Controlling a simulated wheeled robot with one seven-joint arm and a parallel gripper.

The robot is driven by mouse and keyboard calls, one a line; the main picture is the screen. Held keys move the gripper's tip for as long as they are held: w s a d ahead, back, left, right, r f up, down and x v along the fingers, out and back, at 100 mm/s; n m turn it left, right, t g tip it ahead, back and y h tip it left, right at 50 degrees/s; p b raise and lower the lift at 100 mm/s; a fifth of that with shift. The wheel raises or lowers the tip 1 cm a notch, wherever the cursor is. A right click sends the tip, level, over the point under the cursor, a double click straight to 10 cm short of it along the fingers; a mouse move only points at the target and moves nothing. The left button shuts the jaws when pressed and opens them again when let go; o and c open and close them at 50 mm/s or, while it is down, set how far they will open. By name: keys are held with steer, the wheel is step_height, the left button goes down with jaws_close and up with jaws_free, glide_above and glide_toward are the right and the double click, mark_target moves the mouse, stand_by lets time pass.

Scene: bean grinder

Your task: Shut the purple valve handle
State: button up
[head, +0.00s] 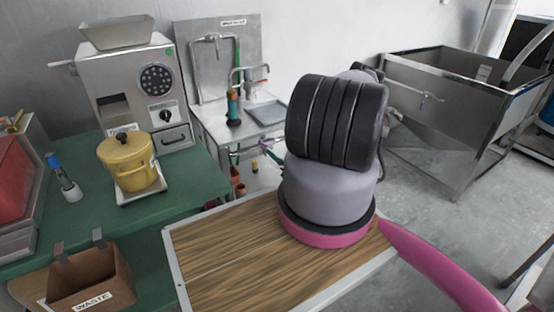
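A small purple piece (271,156), which looks like the purple valve handle, shows just left of my arm, below the front edge of the metal sink station (215,128). It is small and partly covered by my arm, so I cannot tell whether it stands open or shut. My large grey, black and pink arm fills the middle of the head view. My gripper cannot be made out; the arm hides whatever lies behind it.
A wooden board with a metal rim (215,262) lies under my arm. At left, a green table (95,215) holds a grinder machine (135,85) and a yellow pot (128,163). A brown waste box (90,280) hangs in front. A steel basin (440,115) stands right; grey floor shows between.

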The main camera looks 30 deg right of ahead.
mark_target(263, 144)
steer(key=shift+s, duration=0.15)
steer(key=s, duration=1)
steer(key=shift+s+d, duration=0.25)
steer(key=shift+s, duration=0.05)
steer(key=shift+r, duration=0.1)
steer(key=shift+c, duration=0.3)
